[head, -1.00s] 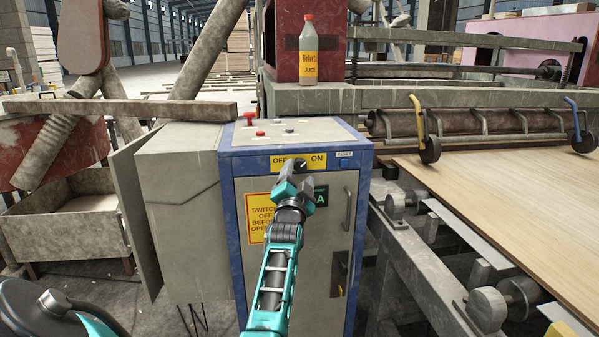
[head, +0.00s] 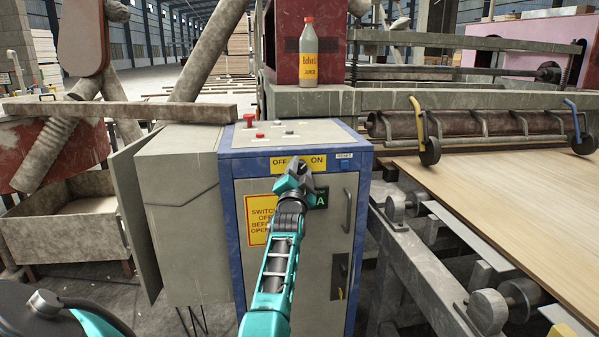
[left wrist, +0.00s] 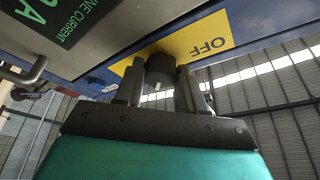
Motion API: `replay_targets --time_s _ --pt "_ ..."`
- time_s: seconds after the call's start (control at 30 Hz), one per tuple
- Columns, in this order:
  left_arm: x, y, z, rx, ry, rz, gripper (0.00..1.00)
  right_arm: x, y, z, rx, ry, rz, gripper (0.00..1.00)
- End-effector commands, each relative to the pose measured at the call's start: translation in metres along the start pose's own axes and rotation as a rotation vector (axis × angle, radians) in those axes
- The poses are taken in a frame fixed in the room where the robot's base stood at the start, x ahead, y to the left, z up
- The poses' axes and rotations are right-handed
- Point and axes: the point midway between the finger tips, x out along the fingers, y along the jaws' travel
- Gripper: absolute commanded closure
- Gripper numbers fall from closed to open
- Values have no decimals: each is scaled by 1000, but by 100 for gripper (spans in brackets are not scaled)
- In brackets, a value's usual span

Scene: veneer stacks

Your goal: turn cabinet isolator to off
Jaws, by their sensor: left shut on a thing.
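The grey and blue cabinet (head: 285,150) stands in the middle of the head view. A yellow label (head: 318,162) on its front reads OFF at left and ON at right. The dark isolator knob (left wrist: 160,68) sits on this label in the left wrist view, between my fingers. My left gripper (head: 297,170) is shut on the knob; it also shows in the left wrist view (left wrist: 165,90). In the head view the gripper hides the knob, and I cannot tell which way it points. My right gripper is not in view.
A red button (head: 250,119) and smaller buttons are on the cabinet top. The cabinet door has a handle (head: 347,209) and a yellow warning sign (head: 260,219). A juice bottle (head: 308,55) stands on the machine behind. A roller line with a veneer sheet (head: 500,190) is at right.

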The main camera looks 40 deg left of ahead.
Motion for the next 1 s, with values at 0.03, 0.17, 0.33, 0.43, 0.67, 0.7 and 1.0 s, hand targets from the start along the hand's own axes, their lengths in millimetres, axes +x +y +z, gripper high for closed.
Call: replay_targets --time_s 0.03,0.17,0.33,0.43,0.67,0.7,1.0 --pt "0 0 0 0 0 0 75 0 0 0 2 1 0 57" --pt "0 0 0 0 0 0 87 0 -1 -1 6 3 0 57" --pt "0 0 0 -3 0 -1 91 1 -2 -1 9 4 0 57" --pt "0 1 0 -17 0 -7 91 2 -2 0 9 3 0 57" --pt "-1 3 1 -108 0 -44 91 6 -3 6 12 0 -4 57" --pt "-1 3 1 -133 0 -54 91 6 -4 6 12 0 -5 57" --pt "-1 6 1 -378 -2 -154 91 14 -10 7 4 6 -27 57"
